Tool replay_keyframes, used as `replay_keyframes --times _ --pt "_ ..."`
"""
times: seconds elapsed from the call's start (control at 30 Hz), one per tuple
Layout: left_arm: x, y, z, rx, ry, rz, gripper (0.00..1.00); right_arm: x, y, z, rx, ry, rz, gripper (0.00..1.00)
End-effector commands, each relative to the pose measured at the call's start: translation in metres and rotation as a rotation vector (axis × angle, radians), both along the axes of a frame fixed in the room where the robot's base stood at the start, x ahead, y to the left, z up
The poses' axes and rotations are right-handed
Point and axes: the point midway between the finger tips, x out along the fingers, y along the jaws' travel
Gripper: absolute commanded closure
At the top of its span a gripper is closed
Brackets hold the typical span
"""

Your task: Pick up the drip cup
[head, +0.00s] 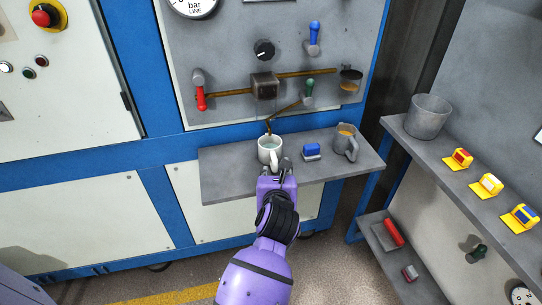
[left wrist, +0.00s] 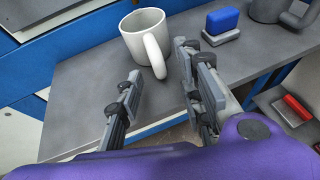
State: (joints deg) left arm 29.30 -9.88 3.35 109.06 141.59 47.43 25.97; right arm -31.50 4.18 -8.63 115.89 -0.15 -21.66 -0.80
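A white mug (head: 265,157), which I take for the drip cup, stands upright on the grey shelf (head: 225,182) under a thin brass spout. Pale liquid shows inside it in the head view. In the left wrist view the mug (left wrist: 140,35) has its handle turned toward my gripper. My left gripper (head: 276,167) is at the shelf's front edge, just in front of the mug. My right gripper is not in view.
A blue-topped block (head: 311,151) and a grey mug (head: 346,143) stand to the right on the same shelf. Valves with red, green and blue handles are on the panel above. A side shelf holds a metal bucket (head: 428,118) and several yellow-based blocks. The shelf's left part is clear.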

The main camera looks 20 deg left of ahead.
Motion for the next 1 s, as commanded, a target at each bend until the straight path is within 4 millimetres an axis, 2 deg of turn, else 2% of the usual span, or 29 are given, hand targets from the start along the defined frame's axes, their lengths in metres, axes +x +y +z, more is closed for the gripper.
replay_keyframes --times 0.2,0.5,0.77,1.0 --pt "0.027 0.011 -0.010 0.004 -0.002 0.000 0.65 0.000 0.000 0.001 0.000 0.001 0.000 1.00" --pt "0.031 0.013 -0.012 0.003 -0.002 -0.001 0.65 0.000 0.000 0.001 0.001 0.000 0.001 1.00" --pt "0.031 0.013 -0.012 0.004 -0.002 0.000 0.98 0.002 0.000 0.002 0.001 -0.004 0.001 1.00" --pt "0.031 0.013 -0.012 0.004 -0.004 -0.001 1.00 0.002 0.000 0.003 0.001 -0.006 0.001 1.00"
